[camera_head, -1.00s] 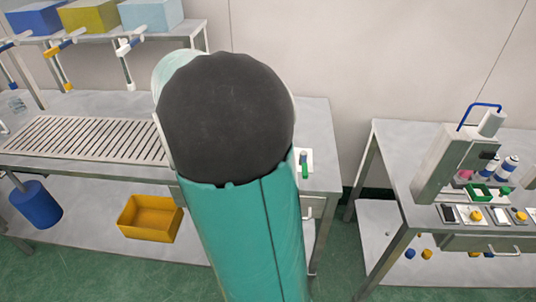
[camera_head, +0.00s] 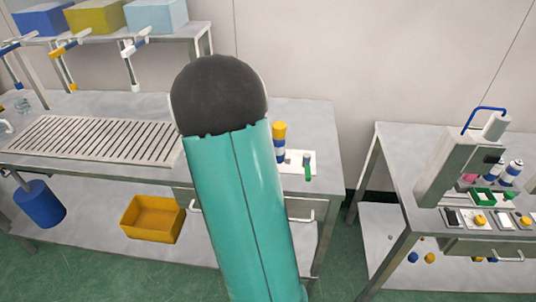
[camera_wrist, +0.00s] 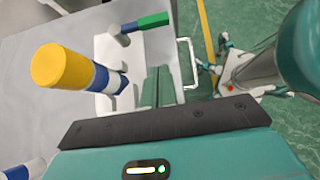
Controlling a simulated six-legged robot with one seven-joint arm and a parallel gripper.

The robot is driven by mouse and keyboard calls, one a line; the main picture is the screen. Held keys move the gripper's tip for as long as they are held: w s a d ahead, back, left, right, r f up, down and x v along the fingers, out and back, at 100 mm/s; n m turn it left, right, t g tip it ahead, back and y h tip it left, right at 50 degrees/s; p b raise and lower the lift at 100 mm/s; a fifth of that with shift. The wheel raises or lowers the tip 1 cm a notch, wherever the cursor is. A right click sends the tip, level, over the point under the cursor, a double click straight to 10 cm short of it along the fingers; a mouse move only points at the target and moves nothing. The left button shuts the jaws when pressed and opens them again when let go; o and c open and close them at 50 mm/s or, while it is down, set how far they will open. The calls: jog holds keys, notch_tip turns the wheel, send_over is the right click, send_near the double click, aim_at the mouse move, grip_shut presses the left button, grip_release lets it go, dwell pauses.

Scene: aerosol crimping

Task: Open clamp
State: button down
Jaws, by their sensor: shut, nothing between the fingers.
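The clamp is a white plate (camera_wrist: 108,50) with a grey post and a green handle (camera_wrist: 153,20); its green handle (camera_head: 308,172) also shows in the head view at the table's right end. A blue and white can with a yellow cap (camera_wrist: 62,66) stands by the clamp; it shows upright in the head view (camera_head: 280,145). My gripper (camera_wrist: 158,70) is shut and empty, with its teal fingers over or beside the plate, below the green handle in the wrist view. I cannot tell whether they touch anything. In the head view my arm hides the gripper.
A slotted rack (camera_head: 95,140) lies on the left table. A yellow bin (camera_head: 152,220) and blue cylinder (camera_head: 40,203) are below. The right table (camera_head: 395,165) holds a press (camera_head: 460,165), cans and small parts. Green floor separates the tables.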

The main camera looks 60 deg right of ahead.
aim_at(307, 170)
jog(key=x, duration=0.7)
jog(key=shift+s+d+r, duration=0.1)
jog(key=shift+s+d, duration=0.2)
jog(key=shift+s, duration=0.3)
jog(key=shift+s+d+r, duration=0.1)
jog(key=shift+s+d, duration=0.25)
jog(key=shift+s, duration=0.2)
jog(key=shift+s+d, duration=0.3)
jog(key=shift+s, duration=0.2)
